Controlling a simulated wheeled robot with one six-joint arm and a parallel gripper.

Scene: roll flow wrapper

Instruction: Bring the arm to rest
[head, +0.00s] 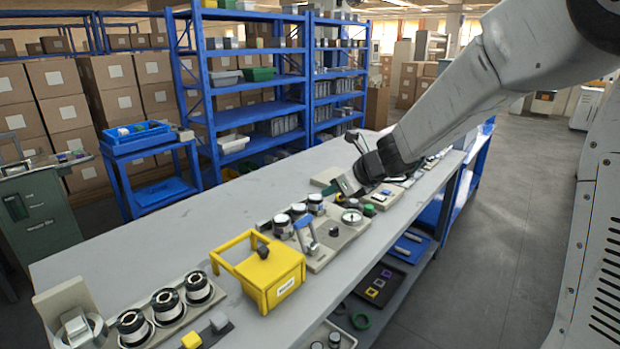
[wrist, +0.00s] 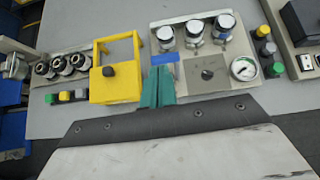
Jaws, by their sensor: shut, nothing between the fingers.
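My arm (head: 470,95) reaches in from the upper right of the head view, over the far part of the long workbench (head: 160,215). In the wrist view my gripper (wrist: 157,72) shows as two teal fingers close together, shut and empty. The fingers appear just right of a yellow box (wrist: 116,88) with a handle and a dark knob. They also appear just left of a grey unit with a round gauge (wrist: 243,68). I cannot tell the height above the bench.
The yellow box (head: 270,272) stands mid-bench in the head view. A holder with three black-and-white rolls (head: 166,304) is at the near left. Blue shelves (head: 245,75) and a blue cart (head: 150,170) stand behind. The floor (head: 500,230) at right is clear.

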